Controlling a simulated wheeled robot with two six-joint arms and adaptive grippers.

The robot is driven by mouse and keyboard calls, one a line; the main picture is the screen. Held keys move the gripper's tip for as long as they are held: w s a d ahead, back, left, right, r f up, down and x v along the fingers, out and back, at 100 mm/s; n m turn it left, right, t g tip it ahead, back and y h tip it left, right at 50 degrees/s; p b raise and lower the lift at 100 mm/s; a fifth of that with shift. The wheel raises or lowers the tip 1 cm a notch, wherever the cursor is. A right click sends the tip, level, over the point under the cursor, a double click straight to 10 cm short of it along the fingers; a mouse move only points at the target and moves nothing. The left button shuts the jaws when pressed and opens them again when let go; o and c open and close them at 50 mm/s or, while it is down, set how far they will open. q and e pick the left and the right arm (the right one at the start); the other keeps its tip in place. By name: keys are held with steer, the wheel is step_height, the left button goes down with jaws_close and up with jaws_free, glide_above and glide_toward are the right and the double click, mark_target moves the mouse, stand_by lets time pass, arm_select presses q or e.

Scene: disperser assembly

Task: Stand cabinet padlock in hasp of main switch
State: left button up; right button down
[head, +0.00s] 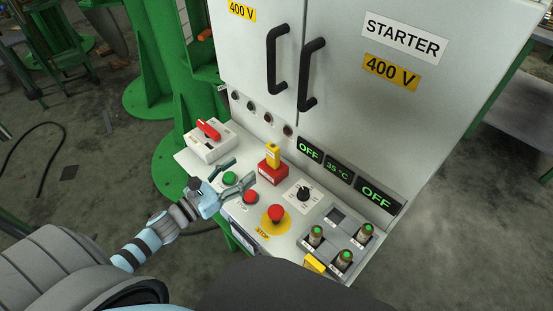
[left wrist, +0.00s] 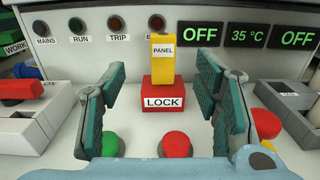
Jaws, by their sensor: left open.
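The padlock appears to be the yellow upright piece (head: 273,152), labelled PANEL in the left wrist view (left wrist: 162,62). It stands upright in a red block (head: 269,172) marked LOCK, also in the left wrist view (left wrist: 163,95). The main switch (head: 210,143) is a pale box with a red handle at the panel's left; part of it shows at the left edge of the left wrist view (left wrist: 28,112). Its hasp is too small to make out. My left gripper (head: 238,175) is open and empty, its fingers in front of and either side of the padlock in the wrist view (left wrist: 160,90).
Green (head: 230,178) and red (head: 250,196) buttons sit below the gripper. A red emergency stop (head: 276,213), a black knob (head: 303,192) and a tray of green-topped pieces (head: 350,231) lie to the right. The cabinet with black handles (head: 309,75) rises behind.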

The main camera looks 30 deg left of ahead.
mark_target(270, 151)
step_height(270, 151, down, 7)
steer(key=s+b, duration=0.2)
steer(key=b, duration=0.3)
arm_select(q)
steer(key=p+x, duration=0.2)
steer(key=x, duration=0.1)
steer(key=p+x, duration=0.1)
steer(key=x, duration=0.2)
steer(key=shift+r+p, duration=0.2)
steer(key=shift+p, duration=0.2)
steer(key=x, duration=0.6)
steer(key=shift+w+d+f+p, duration=0.2)
steer(key=shift+d+f+p, duration=0.15)
steer(key=shift+p, duration=0.05)
steer(key=shift+s, duration=0.1)
jaws_close()
arm_select(e)
steer(key=r, duration=0.2)
steer(key=w+r, duration=0.1)
steer(key=r, duration=0.1)
steer(key=shift+r, duration=0.25)
